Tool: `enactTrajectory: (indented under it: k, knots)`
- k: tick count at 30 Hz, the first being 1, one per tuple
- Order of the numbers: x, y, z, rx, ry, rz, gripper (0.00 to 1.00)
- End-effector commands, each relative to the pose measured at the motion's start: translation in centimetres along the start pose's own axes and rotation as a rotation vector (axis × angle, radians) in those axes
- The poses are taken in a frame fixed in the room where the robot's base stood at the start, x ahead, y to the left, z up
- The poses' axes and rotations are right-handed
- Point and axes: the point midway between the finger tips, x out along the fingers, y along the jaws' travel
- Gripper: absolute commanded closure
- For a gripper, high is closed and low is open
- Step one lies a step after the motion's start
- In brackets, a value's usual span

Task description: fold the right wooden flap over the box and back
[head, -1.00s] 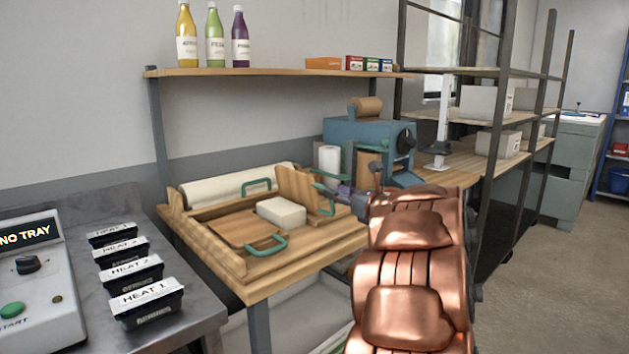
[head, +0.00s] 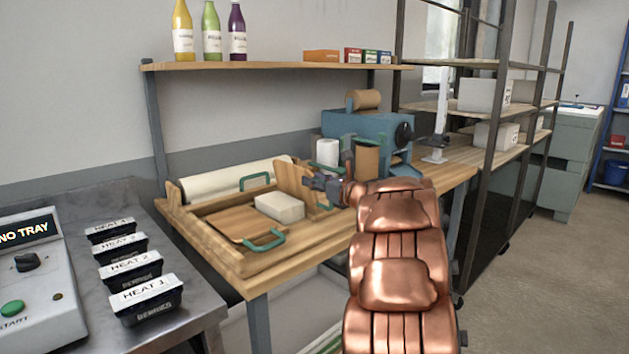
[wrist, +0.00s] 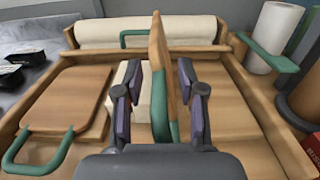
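The right wooden flap (head: 292,180) stands upright in the wooden folding tray, just right of the white box (head: 279,207). In the wrist view the flap (wrist: 156,55) is seen nearly edge-on, with its green handle (wrist: 160,105) on the near side. The box (wrist: 117,80) is partly hidden behind my left finger. My gripper (wrist: 157,85) is open, with one finger on each side of the flap and handle. Gaps show between the fingers and the flap. In the head view my gripper (head: 325,183) is at the flap's right side, and the handle is mostly hidden.
The left flap (head: 230,222) lies flat with a green handle (head: 265,243). A back flap handle (head: 255,181) and a paper roll (head: 225,180) are behind. A white roll (head: 327,152) and brown roll (head: 366,160) stand to the right. Black trays (head: 140,295) sit at left.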

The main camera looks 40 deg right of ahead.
Motion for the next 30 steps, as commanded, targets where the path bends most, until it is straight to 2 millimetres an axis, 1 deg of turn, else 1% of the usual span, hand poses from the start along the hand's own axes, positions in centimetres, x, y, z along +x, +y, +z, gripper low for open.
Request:
enactTrajectory:
  k: [6, 17, 30]
  knots:
    - [0.05, 0.07, 0.05, 0.0, -0.001, 0.001, 0.62]
    - [0.05, 0.1, 0.08, -0.001, -0.001, 0.002, 0.99]
    - [0.05, 0.12, 0.09, -0.001, -0.001, 0.002, 1.0]
